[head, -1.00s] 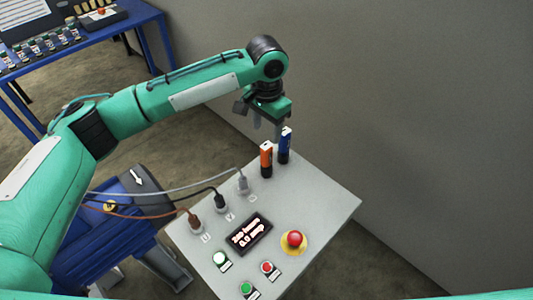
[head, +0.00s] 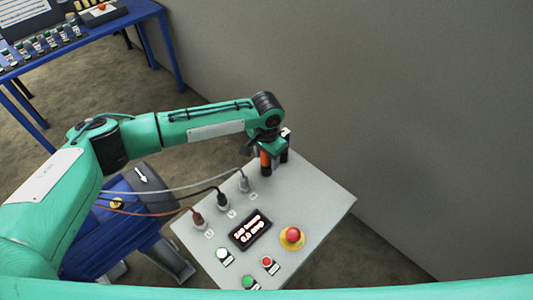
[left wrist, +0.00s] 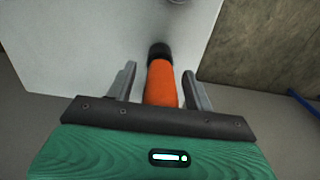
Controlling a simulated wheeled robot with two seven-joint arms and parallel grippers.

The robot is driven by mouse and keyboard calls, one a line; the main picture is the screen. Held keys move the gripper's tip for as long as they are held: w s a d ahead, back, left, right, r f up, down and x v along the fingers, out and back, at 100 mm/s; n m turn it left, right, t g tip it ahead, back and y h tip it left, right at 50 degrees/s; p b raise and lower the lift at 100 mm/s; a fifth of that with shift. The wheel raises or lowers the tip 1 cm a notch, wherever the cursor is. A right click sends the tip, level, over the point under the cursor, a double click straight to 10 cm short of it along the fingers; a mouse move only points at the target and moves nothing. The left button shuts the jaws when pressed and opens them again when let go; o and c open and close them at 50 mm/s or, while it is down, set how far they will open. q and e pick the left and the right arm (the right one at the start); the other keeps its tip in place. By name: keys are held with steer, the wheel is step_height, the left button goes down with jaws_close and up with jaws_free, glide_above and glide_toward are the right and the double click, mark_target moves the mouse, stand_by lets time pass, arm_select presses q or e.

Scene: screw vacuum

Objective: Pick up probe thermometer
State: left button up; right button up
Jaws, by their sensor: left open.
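An orange handheld device with a black end (head: 265,163), perhaps the probe thermometer, stands upright at the far edge of the grey panel (head: 315,205). In the left wrist view its orange body (left wrist: 161,84) lies between the two grey fingers. My left gripper (left wrist: 160,82) is open, with a finger on either side and small gaps showing. In the head view my left wrist hides the device's top. My right gripper is not in view.
Several plugs with cables (head: 221,200) stand along the panel's left side. A display (head: 250,230), a red emergency button (head: 292,235) and smaller buttons are nearer. A wall rises behind the panel. A blue table (head: 105,25) stands at far left.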

arm_select(q)
steer(key=c, duration=1)
steer(key=shift+c, duration=0.4)
